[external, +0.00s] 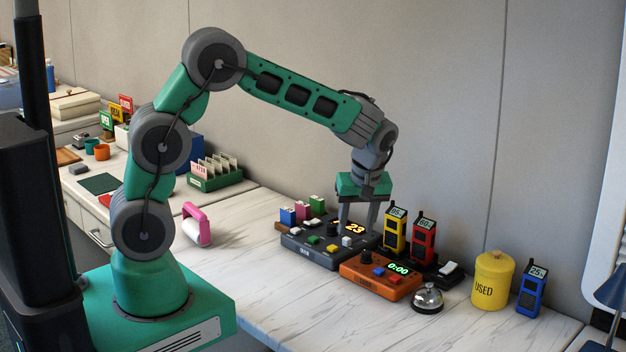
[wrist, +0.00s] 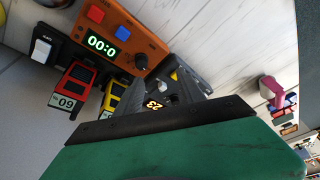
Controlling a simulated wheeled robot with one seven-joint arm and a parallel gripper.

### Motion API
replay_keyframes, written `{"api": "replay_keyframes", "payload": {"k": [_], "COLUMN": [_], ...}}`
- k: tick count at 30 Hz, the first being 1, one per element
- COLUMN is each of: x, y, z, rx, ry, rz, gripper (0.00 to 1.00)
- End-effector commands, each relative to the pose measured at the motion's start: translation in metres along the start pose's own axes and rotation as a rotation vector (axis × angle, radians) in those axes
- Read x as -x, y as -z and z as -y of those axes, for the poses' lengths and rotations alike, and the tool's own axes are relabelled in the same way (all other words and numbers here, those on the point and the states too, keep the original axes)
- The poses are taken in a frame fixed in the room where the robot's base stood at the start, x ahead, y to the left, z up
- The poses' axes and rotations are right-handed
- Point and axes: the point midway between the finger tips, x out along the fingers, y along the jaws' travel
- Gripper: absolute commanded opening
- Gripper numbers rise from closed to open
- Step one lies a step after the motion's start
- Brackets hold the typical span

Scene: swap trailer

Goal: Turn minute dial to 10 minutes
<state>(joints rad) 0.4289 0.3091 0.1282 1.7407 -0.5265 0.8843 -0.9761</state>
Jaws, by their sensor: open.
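In the wrist view the dial (wrist: 141,61) is clear, beside the display (wrist: 101,46). My gripper (external: 358,228) points down, open and empty, above the right part of a dark console behind the timer. It is apart from the dial. The dial's exact pointer mark is too small to read.
The dark console (external: 310,252) has a yellow 23 display and several coloured buttons. Yellow (external: 395,231) and red (external: 423,238) handheld devices stand close on the right. A bell (external: 428,298) and a yellow USED canister (external: 492,280) stand farther right. The front counter is clear.

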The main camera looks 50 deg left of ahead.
Motion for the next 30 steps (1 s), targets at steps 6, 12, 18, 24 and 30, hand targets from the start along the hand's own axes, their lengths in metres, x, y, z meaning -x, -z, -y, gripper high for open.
{"api": "replay_keyframes", "payload": {"k": [6, 12, 18, 24, 30], "x": [0.004, -0.025, -0.062, -0.076, -0.076], "y": [-0.015, -0.014, -0.012, -0.011, -0.011], "z": [-0.039, -0.037, -0.037, -0.037, -0.037], "rx": [0.197, 0.205, 0.203, 0.203, 0.203], "ry": [0.028, 0.033, 0.031, 0.027, 0.027], "rz": [-0.067, -0.068, -0.067, -0.067, -0.067], "gripper": [0.46, 0.46, 0.46, 0.46, 0.44]}}
